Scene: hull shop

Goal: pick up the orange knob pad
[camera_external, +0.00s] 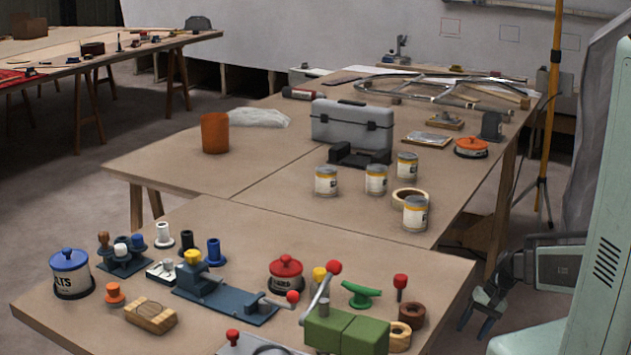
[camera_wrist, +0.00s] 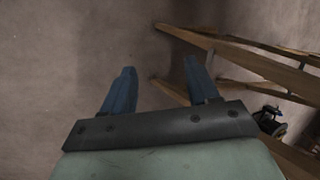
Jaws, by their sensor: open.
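The orange knob pad (camera_external: 115,294) is a small orange piece with a round knob on top. It stands upright at the left of the near table, between the blue-lidded tin and the wooden block. My gripper (camera_external: 475,326) hangs off the right edge of the near table, pointing down, far from the pad. In the wrist view my gripper (camera_wrist: 159,68) shows two blue-grey fingers spread apart with nothing between them. The wrist view shows floor and wooden table legs; the pad is not in it.
Around the pad stand the blue-lidded tin (camera_external: 70,274), a wooden block (camera_external: 151,316) and a blue stamp rack (camera_external: 124,262). A blue clamp plate (camera_external: 225,305), a red-lidded tin (camera_external: 286,273) and a green vise block (camera_external: 346,332) lie between it and my gripper. Trestle legs (camera_wrist: 235,60) are near my gripper.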

